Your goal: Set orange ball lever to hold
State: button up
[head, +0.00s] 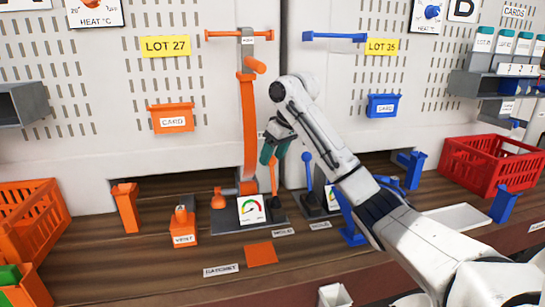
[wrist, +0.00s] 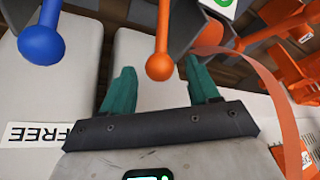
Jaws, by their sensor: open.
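The orange ball lever (head: 274,178) stands upright beside the orange station's gauge, partly hidden by my gripper. In the wrist view its orange ball (wrist: 159,67) appears between the teal fingertips, with space on both sides. My gripper (head: 272,158) is open at the top of this lever; the wrist view shows its two fingers (wrist: 161,82) spread and empty. I cannot tell how deep the ball sits between them. A label reading FREE (wrist: 45,134) shows in the wrist view.
A blue ball lever (head: 308,172) stands close to the right; its ball (wrist: 40,45) is left in the wrist view. A gauge (head: 251,209) and orange strap (head: 249,130) are left of the orange lever. A red crate (head: 490,165) stands at the far right.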

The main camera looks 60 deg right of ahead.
jog(key=shift+w+f, duration=0.15)
jog(key=shift+f, duration=0.35)
grip_shut()
dwell(0.3)
